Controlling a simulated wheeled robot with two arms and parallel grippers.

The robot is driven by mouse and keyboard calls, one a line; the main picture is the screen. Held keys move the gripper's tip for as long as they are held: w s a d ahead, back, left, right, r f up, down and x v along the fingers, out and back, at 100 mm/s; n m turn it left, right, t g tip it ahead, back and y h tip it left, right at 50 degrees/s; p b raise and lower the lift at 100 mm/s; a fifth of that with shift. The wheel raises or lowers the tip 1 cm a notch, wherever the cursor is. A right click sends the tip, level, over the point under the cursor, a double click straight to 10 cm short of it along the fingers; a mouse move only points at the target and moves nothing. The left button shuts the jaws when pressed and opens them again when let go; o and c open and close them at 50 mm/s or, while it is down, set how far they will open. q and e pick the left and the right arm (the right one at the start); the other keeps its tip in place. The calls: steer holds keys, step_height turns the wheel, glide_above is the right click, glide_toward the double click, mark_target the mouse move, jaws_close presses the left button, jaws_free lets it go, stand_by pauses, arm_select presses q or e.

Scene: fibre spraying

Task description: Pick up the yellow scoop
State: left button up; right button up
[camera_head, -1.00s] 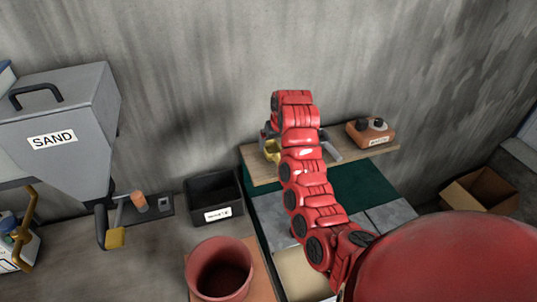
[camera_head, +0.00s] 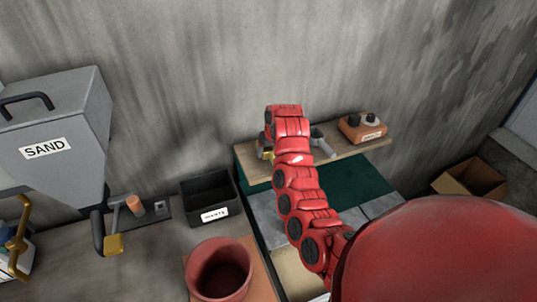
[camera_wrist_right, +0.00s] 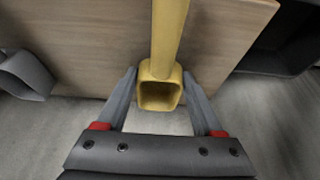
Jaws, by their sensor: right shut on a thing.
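The yellow scoop (camera_wrist_right: 160,90) shows in the right wrist view, with its handle running up and away and its hollow end between my fingers. My right gripper (camera_wrist_right: 160,86) is shut on it, one finger on each side. In the head view only a small part of the scoop (camera_head: 264,154) shows beside my right gripper (camera_head: 268,150), above the left part of the wooden shelf (camera_head: 350,150). My right arm hides most of the scoop there. My left gripper is not in view.
An orange-brown container (camera_head: 362,128) stands on the shelf's right part. A black bin (camera_head: 208,198) and a red bucket (camera_head: 219,270) stand to the left. A grey SAND hopper (camera_head: 55,135) is at far left. A cardboard box (camera_head: 470,180) sits at right.

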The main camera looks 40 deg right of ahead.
steer(key=shift+f, duration=0.1)
steer(key=c, duration=0.5)
steer(key=shift+c, duration=0.2)
